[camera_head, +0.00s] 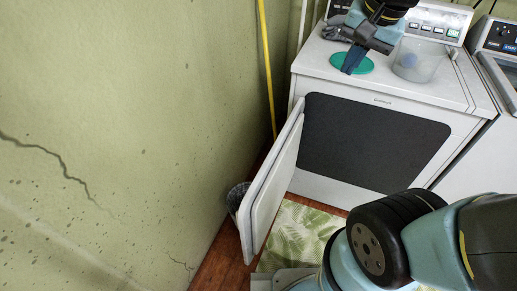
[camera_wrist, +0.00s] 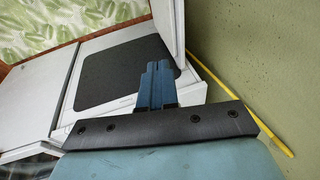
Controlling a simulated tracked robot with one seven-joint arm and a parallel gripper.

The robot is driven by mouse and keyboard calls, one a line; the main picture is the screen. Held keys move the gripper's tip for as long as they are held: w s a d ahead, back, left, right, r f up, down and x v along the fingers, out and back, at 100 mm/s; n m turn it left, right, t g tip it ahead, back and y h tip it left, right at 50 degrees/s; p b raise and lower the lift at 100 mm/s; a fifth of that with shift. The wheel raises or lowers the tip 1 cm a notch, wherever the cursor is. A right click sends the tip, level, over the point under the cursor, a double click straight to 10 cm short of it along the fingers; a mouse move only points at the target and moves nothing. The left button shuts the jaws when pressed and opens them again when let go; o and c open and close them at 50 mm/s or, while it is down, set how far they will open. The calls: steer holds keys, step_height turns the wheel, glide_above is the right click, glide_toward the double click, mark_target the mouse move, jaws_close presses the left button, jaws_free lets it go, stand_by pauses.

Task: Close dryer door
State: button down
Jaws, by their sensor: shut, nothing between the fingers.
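The white dryer (camera_head: 335,78) stands against the back, with a dark rectangular opening (camera_head: 372,140) in its front. Its white door (camera_head: 272,185) is open, swung out from the left side of the front toward the green wall. My gripper (camera_head: 350,68) is shut and empty, above the dryer's top at the back left, apart from the door. In the wrist view the shut blue fingers (camera_wrist: 157,68) overlap the dark opening (camera_wrist: 112,70). The door (camera_wrist: 168,22) shows at the top, just beyond the fingertips.
A second appliance (camera_head: 485,160) stands at right. A yellow pole (camera_head: 267,70) leans by the wall. A dark basket (camera_head: 236,195) sits behind the door. A patterned rug (camera_head: 300,232) covers the floor in front.

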steer(key=w+a+f+m+g+h, duration=0.2)
steer(key=w+a+f+m+h, duration=0.1)
steer(key=a+f+m, duration=0.75)
steer(key=w+a+f+m+g+h, duration=0.3)
steer(key=a+f+m, duration=0.4)
steer(key=a+f, duration=0.6)
steer(key=s+d+x, duration=0.1)
steer(key=x, duration=0.8)
steer(key=shift+r+m+y, duration=0.3)
steer(key=shift+m, duration=0.05)
